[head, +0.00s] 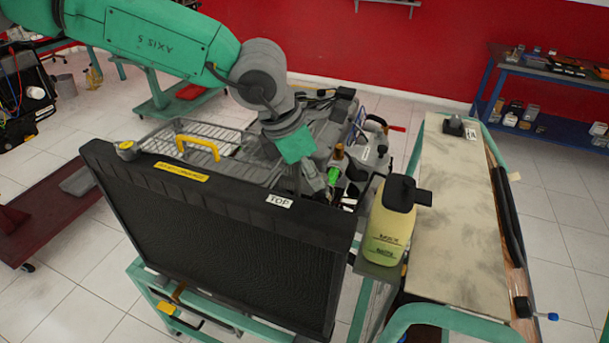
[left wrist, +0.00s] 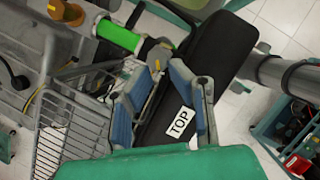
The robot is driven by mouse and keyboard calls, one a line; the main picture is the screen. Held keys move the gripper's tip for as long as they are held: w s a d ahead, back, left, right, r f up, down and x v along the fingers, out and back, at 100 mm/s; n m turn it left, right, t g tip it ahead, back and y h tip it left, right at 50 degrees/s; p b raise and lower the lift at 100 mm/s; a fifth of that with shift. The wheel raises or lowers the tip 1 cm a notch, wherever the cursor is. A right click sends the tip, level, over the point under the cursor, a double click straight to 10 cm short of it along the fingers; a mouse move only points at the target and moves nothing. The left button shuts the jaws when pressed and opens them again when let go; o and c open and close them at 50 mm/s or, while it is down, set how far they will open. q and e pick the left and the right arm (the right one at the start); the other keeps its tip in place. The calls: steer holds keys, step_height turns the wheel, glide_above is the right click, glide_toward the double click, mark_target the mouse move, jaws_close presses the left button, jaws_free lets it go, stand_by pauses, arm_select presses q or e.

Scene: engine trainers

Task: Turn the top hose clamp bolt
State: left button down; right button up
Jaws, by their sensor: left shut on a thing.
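In the head view my left gripper (head: 318,187) reaches down behind the radiator (head: 225,250), near its TOP label (head: 279,201). In the left wrist view its two blue-padded fingers (left wrist: 157,72) close in at the end of a bright green hose (left wrist: 118,35). A grey clamp (left wrist: 155,48) sits on that hose end. The left gripper is shut on the clamp's bolt, mostly hidden between the fingertips. The green hose (head: 338,153) also shows in the head view, just right of the gripper. My right gripper is not in view.
A yellow bottle with a black top (head: 391,225) stands right of the radiator. A teal-framed bench (head: 455,220) lies further right. A wire basket (head: 190,138) is behind the radiator, left of the gripper. The engine (head: 325,125) lies close behind.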

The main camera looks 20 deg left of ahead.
arm_select(q)
steer(key=shift+w+d+r+m, duration=0.1)
steer(key=shift+w+d+m, duration=0.3)
steer(key=shift+m, duration=0.3)
steer(key=shift+w+d, duration=0.25)
steer(key=shift+d, duration=0.3)
steer(key=shift+a+g, duration=0.15)
steer(key=shift+g, duration=0.15)
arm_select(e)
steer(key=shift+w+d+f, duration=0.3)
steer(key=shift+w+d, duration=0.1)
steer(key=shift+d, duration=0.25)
arm_select(q)
steer(key=shift+a, duration=0.1)
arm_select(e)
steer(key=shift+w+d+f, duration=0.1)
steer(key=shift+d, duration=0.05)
